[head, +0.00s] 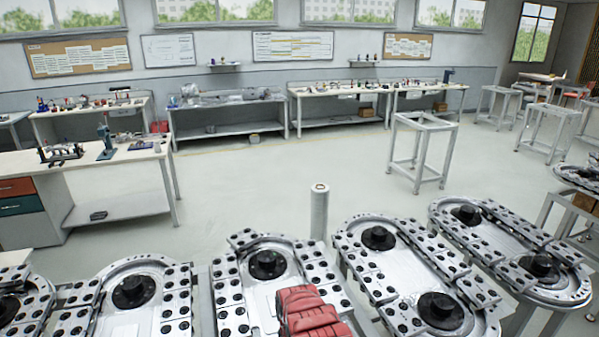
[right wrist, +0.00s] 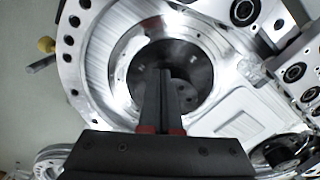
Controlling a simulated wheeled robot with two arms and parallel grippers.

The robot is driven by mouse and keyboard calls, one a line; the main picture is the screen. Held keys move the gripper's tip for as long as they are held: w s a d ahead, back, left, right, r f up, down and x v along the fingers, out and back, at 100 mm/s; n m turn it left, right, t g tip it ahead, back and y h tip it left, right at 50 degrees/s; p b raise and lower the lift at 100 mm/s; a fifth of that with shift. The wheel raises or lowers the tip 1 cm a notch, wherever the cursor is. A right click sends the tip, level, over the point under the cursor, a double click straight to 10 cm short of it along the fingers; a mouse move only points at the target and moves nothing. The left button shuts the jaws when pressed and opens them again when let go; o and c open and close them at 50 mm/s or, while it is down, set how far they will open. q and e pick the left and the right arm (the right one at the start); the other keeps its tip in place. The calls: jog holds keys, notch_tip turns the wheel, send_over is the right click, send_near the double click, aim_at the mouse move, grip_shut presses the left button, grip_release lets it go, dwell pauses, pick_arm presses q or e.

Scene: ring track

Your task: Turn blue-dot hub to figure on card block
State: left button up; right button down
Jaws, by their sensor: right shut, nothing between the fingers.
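In the right wrist view, my right gripper (right wrist: 165,72) is shut and empty, its fingertips over a round dark hub (right wrist: 190,82) set in a bright metal ring plate. The fingers hide part of the hub, and I cannot tell whether they touch it. In the head view, black hubs sit on several ring tracks, such as the near middle hub (head: 267,264), the left hub (head: 133,291) and the right hub (head: 379,238). I can make out no blue dot and no card block. My left gripper is not in view.
A pale upright cylinder (head: 319,212) stands behind the tracks. A ribbed red thing (head: 312,312) covers part of the middle track. Perforated blocks (right wrist: 300,85) line the plate's right side in the wrist view. Open floor lies beyond, with an empty frame stand (head: 420,150) and benches.

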notch_tip(320, 180, up, 4)
jog(key=shift+s, duration=0.15)
